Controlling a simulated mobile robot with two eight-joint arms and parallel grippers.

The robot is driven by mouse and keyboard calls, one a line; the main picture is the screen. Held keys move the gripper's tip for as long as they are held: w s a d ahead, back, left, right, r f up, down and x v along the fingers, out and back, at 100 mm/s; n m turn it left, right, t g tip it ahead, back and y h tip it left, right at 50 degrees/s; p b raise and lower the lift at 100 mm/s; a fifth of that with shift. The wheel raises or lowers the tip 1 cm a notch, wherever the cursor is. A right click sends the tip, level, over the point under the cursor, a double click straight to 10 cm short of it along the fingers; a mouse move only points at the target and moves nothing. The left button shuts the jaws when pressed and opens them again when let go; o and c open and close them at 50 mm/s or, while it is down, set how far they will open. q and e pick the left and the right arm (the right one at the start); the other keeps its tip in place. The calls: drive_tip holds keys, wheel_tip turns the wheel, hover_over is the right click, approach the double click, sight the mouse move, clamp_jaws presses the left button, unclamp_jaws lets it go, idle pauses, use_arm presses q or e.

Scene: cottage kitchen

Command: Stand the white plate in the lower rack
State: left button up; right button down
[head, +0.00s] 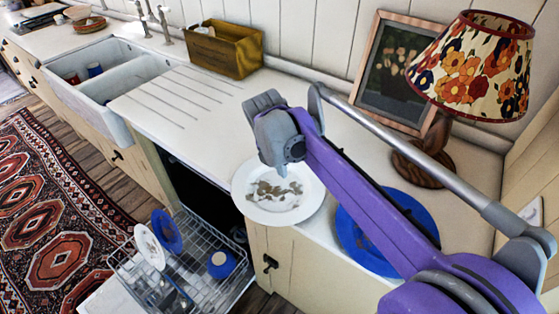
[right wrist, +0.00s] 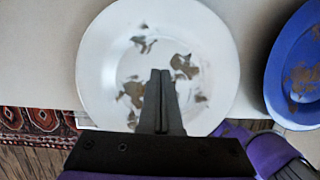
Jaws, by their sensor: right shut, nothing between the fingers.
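A white plate (head: 300,210) with brown stains lies flat on the counter, its near rim hanging over the front edge. It also fills the middle of the right wrist view (right wrist: 205,50). My right gripper (head: 264,172) is shut and empty above this plate, and its closed fingers (right wrist: 160,75) show against the plate's middle. I cannot tell whether the tips touch it. The lower rack (head: 200,290) is pulled out at lower left. In it stand a smaller white dish (head: 149,246), a blue dish (head: 167,231) and a blue cup-like item (head: 221,264). My left gripper is not in view.
A blue stained plate (head: 415,212) lies on the counter to the right, partly behind my arm. A lamp (head: 478,62), a picture frame (head: 372,88) and a wooden box (head: 222,50) stand at the back. The sink (head: 65,85) is at left. The ribbed drainer area is clear.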

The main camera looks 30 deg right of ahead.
sight(286, 181)
drive_tip(key=x, duration=0.3)
drive_tip(key=shift+w+d+f, duration=0.1)
drive_tip(key=shift+d, duration=0.15)
drive_tip(key=shift+w+d, duration=0.2)
drive_tip(key=shift+d, duration=0.4)
drive_tip(key=shift+w+d, duration=0.2)
drive_tip(key=shift+d, duration=0.35)
drive_tip(key=shift+w+d, duration=0.2)
drive_tip(key=shift+d, duration=0.25)
drive_tip(key=shift+w+d+r, duration=0.25)
drive_tip(key=shift+w+d, duration=0.05)
drive_tip(key=shift+d, duration=0.4)
drive_tip(key=shift+w+d+f+p, duration=0.1)
drive_tip(key=shift+w+d+p, duration=0.05)
drive_tip(key=shift+d+p, duration=0.15)
drive_tip(key=shift+a, duration=0.1)
